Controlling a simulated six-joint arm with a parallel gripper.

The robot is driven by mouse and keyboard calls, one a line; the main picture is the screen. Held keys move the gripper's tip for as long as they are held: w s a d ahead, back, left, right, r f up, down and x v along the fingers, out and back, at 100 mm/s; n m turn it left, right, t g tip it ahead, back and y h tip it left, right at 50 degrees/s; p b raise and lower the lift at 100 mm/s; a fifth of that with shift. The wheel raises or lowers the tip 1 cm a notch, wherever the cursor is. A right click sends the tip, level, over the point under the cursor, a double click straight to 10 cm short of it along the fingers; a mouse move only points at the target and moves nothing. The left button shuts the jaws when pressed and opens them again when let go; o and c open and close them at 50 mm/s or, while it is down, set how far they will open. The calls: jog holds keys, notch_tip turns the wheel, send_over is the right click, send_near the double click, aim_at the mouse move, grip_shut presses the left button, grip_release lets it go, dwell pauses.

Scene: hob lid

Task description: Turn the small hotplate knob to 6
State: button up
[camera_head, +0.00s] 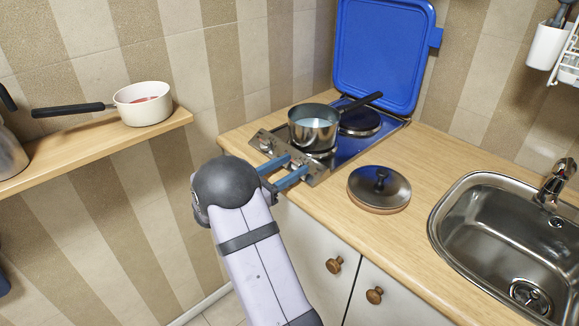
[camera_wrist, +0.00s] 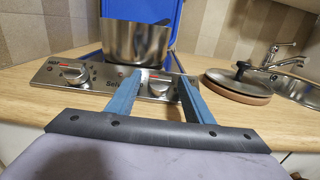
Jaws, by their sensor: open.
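The hob's steel front panel (camera_head: 318,173) carries two knobs. The left knob (camera_wrist: 74,75) is silver with a red mark and stands clear of my gripper. The right knob (camera_wrist: 158,86) shows between my two blue fingers in the wrist view, and it also has a red mark. My gripper (camera_head: 294,164) is open, with one finger on each side of the right knob; I cannot tell whether they touch it. The dial numbers are too small to read. Which knob serves the small hotplate is not clear from the labels.
A steel pot (camera_head: 314,128) with pale liquid stands on the front hotplate, just behind the knobs. The rear dark hotplate (camera_head: 360,123) is bare. The blue hob lid (camera_head: 383,50) stands open. A pot lid (camera_head: 379,188) lies right of the panel. A sink (camera_head: 500,240) is further right.

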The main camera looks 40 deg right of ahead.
jog(key=shift+c, duration=0.6)
jog(key=c, duration=0.9)
jog(key=shift+w+m+g, duration=0.1)
jog(key=shift+m+g, duration=0.4)
jog(key=m+g, duration=0.1)
jog(key=m+g+b, duration=0.1)
jog(key=m+g, duration=0.2)
jog(key=shift+w+y, duration=0.3)
jog(key=shift+y, duration=0.1)
jog(key=shift+w+d+m+g+y, duration=0.1)
jog(key=shift+m+g+y, duration=0.5)
jog(key=shift+m+g, duration=0.4)
jog(key=shift+w+d+m+g+y, duration=0.1)
jog(key=shift+m+g+y, duration=0.55)
jog(key=shift+m, duration=0.55)
jog(key=shift+r+m+g+y, duration=0.1)
jog(key=shift+m+g+y, duration=0.25)
jog(key=shift+m+g, duration=0.2)
jog(key=o, duration=1)
